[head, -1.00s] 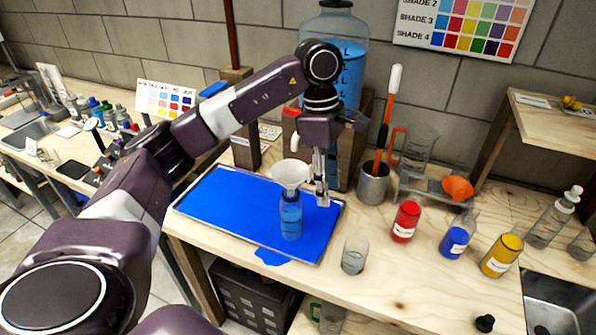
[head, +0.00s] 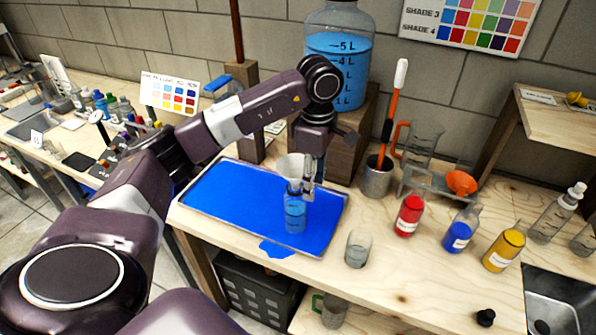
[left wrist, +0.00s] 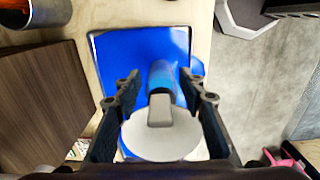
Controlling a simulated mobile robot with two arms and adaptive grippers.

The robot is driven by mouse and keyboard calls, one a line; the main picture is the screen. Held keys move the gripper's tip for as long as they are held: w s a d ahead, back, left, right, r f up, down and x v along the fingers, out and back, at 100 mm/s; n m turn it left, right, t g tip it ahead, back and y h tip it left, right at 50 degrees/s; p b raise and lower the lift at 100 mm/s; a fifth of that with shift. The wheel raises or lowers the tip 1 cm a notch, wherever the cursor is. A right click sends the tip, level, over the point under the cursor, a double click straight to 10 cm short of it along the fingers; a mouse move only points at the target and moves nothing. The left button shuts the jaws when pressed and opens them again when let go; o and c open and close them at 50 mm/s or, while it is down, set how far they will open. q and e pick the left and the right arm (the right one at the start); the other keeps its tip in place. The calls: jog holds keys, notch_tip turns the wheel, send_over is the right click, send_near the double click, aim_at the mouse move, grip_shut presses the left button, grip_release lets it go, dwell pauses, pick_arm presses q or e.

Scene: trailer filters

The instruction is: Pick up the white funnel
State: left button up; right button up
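The white funnel (head: 291,165) shows above the blue bottle (head: 295,214) on the blue tray, partly hidden behind my left gripper. In the left wrist view the funnel (left wrist: 150,143) is a pale disc with a short grey part, lying between the two fingers. My left gripper (head: 308,190) is at the funnel and the bottle's neck, with its fingers spread apart. In the left wrist view the gripper (left wrist: 160,78) is open, with a gap on both sides of the funnel's grey part. I see no clear contact. My right gripper is not in view.
The blue tray (head: 230,200) lies under the bottle. An empty glass beaker (head: 357,249) stands to its right, with red (head: 409,215), blue (head: 460,236) and yellow (head: 503,249) bottles beyond. A large blue-filled jug (head: 337,60) stands behind on a wooden block.

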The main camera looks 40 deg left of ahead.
pick_arm(q)
jog(key=shift+f, duration=0.1)
jog(key=shift+c, duration=0.5)
grip_shut()
